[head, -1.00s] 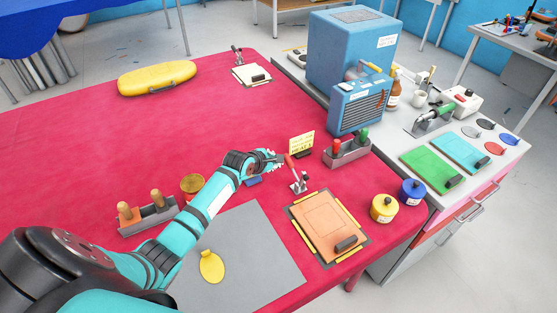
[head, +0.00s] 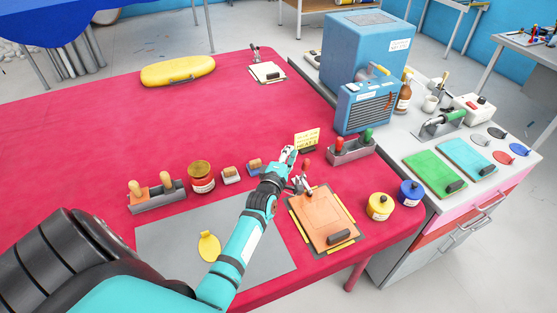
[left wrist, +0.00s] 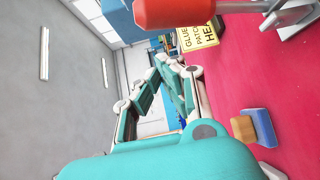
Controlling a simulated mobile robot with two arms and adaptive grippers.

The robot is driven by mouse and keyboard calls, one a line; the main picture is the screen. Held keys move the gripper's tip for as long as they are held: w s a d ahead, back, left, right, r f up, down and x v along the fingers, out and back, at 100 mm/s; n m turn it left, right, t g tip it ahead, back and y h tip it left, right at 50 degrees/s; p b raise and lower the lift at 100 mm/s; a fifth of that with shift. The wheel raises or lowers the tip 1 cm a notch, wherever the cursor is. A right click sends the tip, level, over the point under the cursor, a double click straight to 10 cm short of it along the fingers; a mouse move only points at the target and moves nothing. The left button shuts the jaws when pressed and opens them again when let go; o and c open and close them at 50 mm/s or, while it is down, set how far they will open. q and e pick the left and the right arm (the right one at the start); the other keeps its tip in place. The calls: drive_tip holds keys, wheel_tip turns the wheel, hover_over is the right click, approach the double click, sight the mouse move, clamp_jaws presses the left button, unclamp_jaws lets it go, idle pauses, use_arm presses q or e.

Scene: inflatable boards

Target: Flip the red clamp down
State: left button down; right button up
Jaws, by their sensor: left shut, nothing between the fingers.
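The red-handled clamp (head: 306,164) stands at the back edge of the orange board (head: 322,214). Its handle points up, and its lower part is partly hidden by my left arm. The red handle also shows close up at the top of the left wrist view (left wrist: 190,10). My left gripper (head: 289,152) is just left of and behind the handle in the head view, with its fingers shut and empty. In the left wrist view the fingers (left wrist: 168,75) lie below the handle, apart from it in the picture. Contact cannot be told. My right gripper is not in view.
A yellow sign (head: 307,139) and a grey holder with red and green handles (head: 352,150) stand behind the clamp. Yellow (head: 380,207) and blue (head: 410,193) jars are right. A stamp holder (head: 157,195) and jar (head: 201,177) are left.

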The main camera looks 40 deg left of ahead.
use_arm(q)
drive_tip(key=shift+s+d+m+t+b, duration=0.5)
drive_tip(key=shift+d+m+t+b, duration=0.35)
drive_tip(key=shift+b, duration=0.4)
drive_tip(key=shift+s+d+m+t+b, duration=0.5)
drive_tip(key=shift+d+m+t+b, duration=0.35)
drive_tip(key=shift+b, duration=0.35)
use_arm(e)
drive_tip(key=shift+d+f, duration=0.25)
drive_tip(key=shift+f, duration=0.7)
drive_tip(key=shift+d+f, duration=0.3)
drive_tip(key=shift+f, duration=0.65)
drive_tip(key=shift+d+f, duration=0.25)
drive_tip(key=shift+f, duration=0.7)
use_arm(q)
drive_tip(key=shift+d, duration=0.1)
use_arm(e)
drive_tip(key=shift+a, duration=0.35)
